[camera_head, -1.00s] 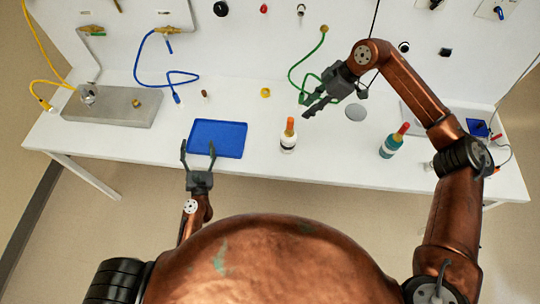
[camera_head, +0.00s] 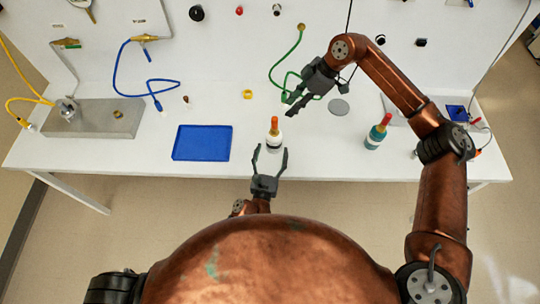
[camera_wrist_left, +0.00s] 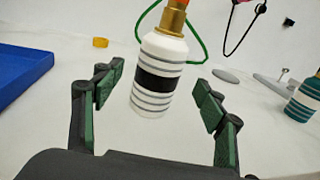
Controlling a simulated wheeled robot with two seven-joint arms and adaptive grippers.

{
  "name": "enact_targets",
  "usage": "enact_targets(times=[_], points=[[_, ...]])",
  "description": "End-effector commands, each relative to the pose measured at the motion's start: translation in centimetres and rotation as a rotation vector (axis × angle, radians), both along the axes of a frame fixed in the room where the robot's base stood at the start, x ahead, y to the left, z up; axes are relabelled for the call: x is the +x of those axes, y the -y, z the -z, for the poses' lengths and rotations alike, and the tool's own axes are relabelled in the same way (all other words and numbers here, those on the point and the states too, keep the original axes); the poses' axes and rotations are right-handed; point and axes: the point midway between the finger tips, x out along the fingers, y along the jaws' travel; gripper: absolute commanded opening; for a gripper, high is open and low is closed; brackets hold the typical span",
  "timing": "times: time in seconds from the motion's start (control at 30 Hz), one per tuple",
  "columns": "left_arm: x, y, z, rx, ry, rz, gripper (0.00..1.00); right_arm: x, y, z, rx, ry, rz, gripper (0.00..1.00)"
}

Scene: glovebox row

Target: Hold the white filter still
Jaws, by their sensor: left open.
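The white filter (camera_head: 274,141) is a white bottle-like cylinder with a dark band, a brass neck and an orange top. It stands on the table near the front edge. My left gripper (camera_head: 270,150) is open in front of it. In the left wrist view, the filter (camera_wrist_left: 158,75) shows beyond and between the spread fingertips of the left gripper (camera_wrist_left: 161,85), with a gap on both sides. My right gripper (camera_head: 289,106) is above the table behind and right of the filter, by the green hose. Its jaw state is unclear.
A blue tray (camera_head: 201,128) lies left of the filter. A teal filter (camera_head: 376,135) with a red top stands to the right. A yellow ring (camera_head: 247,94) and a grey disc (camera_head: 338,107) lie behind. The green hose (camera_head: 283,84) hangs from the back wall.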

Motion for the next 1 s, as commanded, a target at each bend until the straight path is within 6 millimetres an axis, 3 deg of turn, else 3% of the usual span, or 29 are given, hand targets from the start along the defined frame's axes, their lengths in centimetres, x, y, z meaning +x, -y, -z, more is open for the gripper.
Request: enact_targets(times=[0.2,0.4,0.77,1.0], points=[[3.4,0.5,-0.1,0.0,0.002,0.0,0.66,0.0,0.0,0.0,0.0,0.0,0.0,0.29],[5.3,0.8,0.0,0.0,0.001,0.0,0.66,0.0,0.0,0.0,0.0,0.0,0.0,0.29],[5.7,0.8,0.0,0.0,0.0,-0.001,0.65,0.0,0.0,0.0,0.0,0.0,0.0,0.29],[5.7,0.8,0.0,0.0,0.0,-0.001,0.49,0.0,0.0,0.0,0.0,0.0,0.0,0.29]])
